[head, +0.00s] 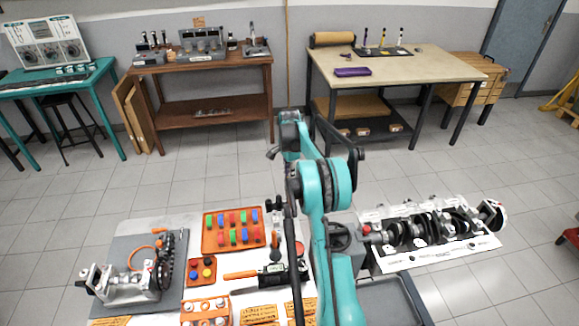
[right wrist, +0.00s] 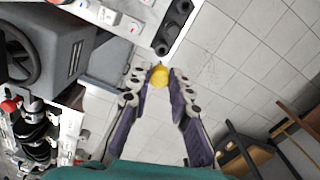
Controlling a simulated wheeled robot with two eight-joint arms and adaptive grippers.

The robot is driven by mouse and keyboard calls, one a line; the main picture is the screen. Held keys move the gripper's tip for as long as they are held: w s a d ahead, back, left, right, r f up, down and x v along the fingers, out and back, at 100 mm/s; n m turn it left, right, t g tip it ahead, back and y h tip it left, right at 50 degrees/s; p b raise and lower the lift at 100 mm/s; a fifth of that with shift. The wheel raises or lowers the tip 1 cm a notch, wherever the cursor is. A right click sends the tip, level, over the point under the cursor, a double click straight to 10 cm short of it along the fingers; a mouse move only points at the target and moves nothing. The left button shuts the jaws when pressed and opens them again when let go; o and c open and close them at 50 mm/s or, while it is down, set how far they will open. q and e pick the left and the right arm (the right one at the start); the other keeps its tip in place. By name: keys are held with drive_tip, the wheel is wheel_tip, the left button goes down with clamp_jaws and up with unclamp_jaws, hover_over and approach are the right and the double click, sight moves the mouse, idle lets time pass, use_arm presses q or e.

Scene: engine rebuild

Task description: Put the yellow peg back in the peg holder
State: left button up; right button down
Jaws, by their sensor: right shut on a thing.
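The yellow peg (right wrist: 160,76) is in the right wrist view, held between the fingertips of my right gripper (right wrist: 159,80). The gripper is shut on it, with tiled floor behind it. In the head view my teal right arm rises in the middle, and I cannot make out the peg or the gripper's fingers. An orange tray (head: 207,247) with rows of red, green and blue pegs lies on the bench at centre left. My left gripper is not in view.
A crankshaft assembly (head: 425,227) lies on the right, with a grey machine and handwheel (head: 341,236) beside my arm. A metal engine part (head: 130,284) is on the left of the bench. Tables stand at the back, with open floor between.

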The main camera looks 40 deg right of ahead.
drive_tip(key=shift+w+d+f, duration=0.15)
drive_tip(key=shift+w+d, duration=0.05)
drive_tip(key=shift+w, duration=0.05)
drive_tip(key=shift+f, duration=0.15)
drive_tip(key=shift+s+f+b, duration=0.1)
drive_tip(key=shift+f+b, duration=0.3)
drive_tip(key=shift+b, duration=0.1)
drive_tip(key=shift+f+b, duration=1.25)
drive_tip(key=shift+f, duration=1.1)
drive_tip(key=shift+a, duration=0.15)
drive_tip(key=shift+f+b, duration=1.45)
drive_tip(key=shift+f, duration=0.65)
drive_tip(key=c, duration=1.6)
unclamp_jaws()
drive_tip(key=shift+c, duration=0.2)
drive_tip(key=shift+r, duration=0.2)
